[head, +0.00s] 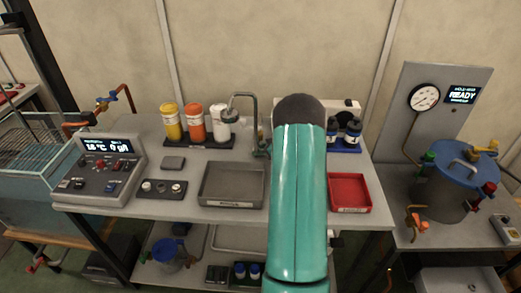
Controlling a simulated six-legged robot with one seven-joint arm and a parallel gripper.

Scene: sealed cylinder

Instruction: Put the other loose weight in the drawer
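No loose weight can be made out for certain. Small round silvery pieces (147,186) sit in a dark block at the left of the bench; I cannot tell whether they are weights. A pale grey box-like front (455,284) shows under the right-hand table at the bottom edge; it may be a drawer, and its state is unclear. My teal arm rises through the middle of the head view and covers part of the bench. My gripper is not visible.
A grey tray (232,204) and red tray (366,206) lie on the bench, on either side of my arm. Yellow, orange and white bottles (195,121) stand at the back. A control box (107,164) is at left. A blue-lidded vessel (452,190) stands at right.

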